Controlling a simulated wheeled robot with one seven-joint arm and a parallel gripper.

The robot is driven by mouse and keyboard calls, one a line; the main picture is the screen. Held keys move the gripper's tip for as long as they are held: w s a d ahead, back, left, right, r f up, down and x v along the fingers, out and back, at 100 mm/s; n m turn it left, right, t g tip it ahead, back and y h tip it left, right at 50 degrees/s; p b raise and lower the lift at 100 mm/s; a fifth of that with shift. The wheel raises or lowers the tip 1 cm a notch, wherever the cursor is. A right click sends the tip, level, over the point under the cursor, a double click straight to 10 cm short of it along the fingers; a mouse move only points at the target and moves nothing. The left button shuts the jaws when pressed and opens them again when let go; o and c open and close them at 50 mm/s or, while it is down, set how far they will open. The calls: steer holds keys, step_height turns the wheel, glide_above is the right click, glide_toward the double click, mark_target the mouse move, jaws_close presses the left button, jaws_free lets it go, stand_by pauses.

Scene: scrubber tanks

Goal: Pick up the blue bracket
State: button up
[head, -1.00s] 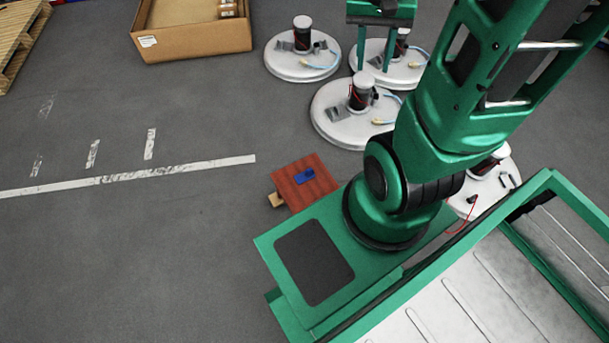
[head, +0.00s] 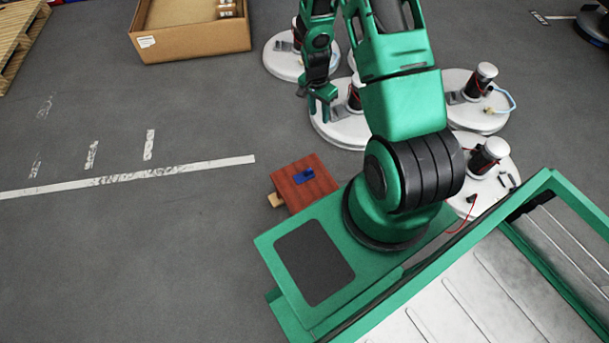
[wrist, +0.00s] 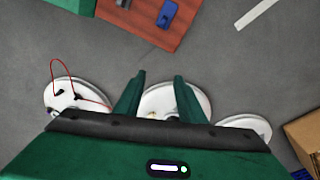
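The blue bracket (head: 304,175) lies on a small reddish-brown wooden platform (head: 321,189) beside my base in the head view. In the wrist view the blue bracket (wrist: 167,14) shows near the top, on the same platform (wrist: 150,28), with a small dark item beside it. My gripper (head: 321,108) hangs above the white discs, behind the platform and apart from the bracket. In the wrist view its two green fingers (wrist: 158,98) stand apart with nothing between them.
Several white discs with black cylinders, such as this one (head: 470,117), stand on the floor behind and right of the platform. An open cardboard box (head: 190,47) stands at the back, with a wooden pallet (head: 17,35) at far left. The floor left of the platform is clear.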

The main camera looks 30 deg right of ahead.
mark_target(308, 169)
steer(key=shift+s+a+f+m+y, duration=0.2)
steer(key=shift+s+a+f+m, duration=0.65)
steer(key=shift+f, duration=4.2)
steer(key=shift+s+a+f+m+y, duration=0.3)
steer(key=shift+a+f, duration=0.9)
steer(key=shift+f, duration=3.85)
steer(key=shift+s+a+f+m+y, duration=0.1)
steer(key=shift+s+a+f+m, duration=0.7)
steer(key=shift+f, duration=4.25)
steer(key=shift+w+a, duration=0.25)
steer(key=shift+w, duration=0.1)
jaws_close()
